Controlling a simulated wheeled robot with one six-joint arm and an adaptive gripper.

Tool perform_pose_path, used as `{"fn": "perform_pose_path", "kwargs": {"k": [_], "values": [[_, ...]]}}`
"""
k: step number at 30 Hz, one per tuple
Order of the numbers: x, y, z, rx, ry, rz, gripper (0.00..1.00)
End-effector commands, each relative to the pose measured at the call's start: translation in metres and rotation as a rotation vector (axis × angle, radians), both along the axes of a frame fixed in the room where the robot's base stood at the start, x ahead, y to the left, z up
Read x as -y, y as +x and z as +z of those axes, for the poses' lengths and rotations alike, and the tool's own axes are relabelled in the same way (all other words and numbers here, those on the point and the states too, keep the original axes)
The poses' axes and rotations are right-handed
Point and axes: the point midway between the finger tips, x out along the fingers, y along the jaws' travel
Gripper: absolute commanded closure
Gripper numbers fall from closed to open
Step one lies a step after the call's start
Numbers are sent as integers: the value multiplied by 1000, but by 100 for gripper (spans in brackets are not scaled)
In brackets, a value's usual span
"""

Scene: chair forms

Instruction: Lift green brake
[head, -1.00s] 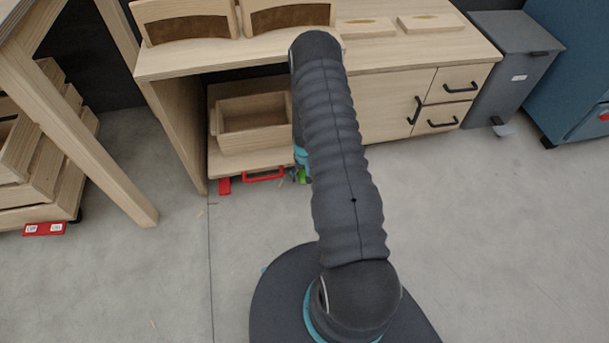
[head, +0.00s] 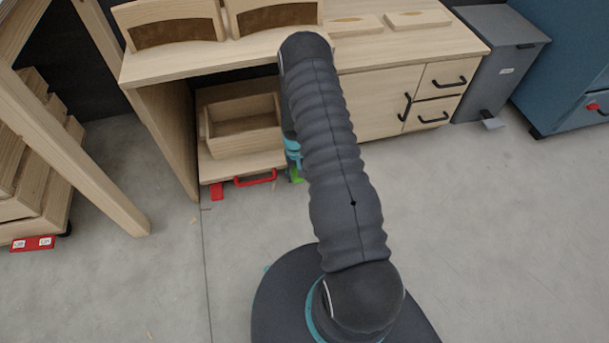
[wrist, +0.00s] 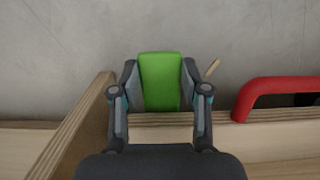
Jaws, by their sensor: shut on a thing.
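The green brake (wrist: 159,82) is a flat, rounded green pedal at the front edge of the low wooden cart. My gripper (wrist: 160,100) has one finger on each side of it in the wrist view and is shut on it. In the head view a small part of the green brake (head: 296,175) shows beside my arm, just right of the red handle. My arm hides most of the gripper there.
A red handle (head: 256,179) and a red pedal (head: 217,191) sit on the front of the cart (head: 243,163). A wooden box (head: 243,128) stands on it under the desk (head: 215,59). A wooden drawer cabinet (head: 379,105) is to the right. The grey floor in front is open.

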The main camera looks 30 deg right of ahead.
Motion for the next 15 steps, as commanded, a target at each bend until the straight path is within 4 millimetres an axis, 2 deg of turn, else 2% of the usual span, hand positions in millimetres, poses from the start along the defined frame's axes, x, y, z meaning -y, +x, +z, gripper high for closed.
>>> {"fn": "perform_pose_path", "kwargs": {"k": [10, 11, 13, 15], "values": [[-3, 2, 1, -7, 1, 6, 100], [-3, 2, 1, -7, 1, 6, 47], [-3, 2, 1, -7, 1, 6, 30], [-3, 2, 1, -7, 1, 6, 29]]}}
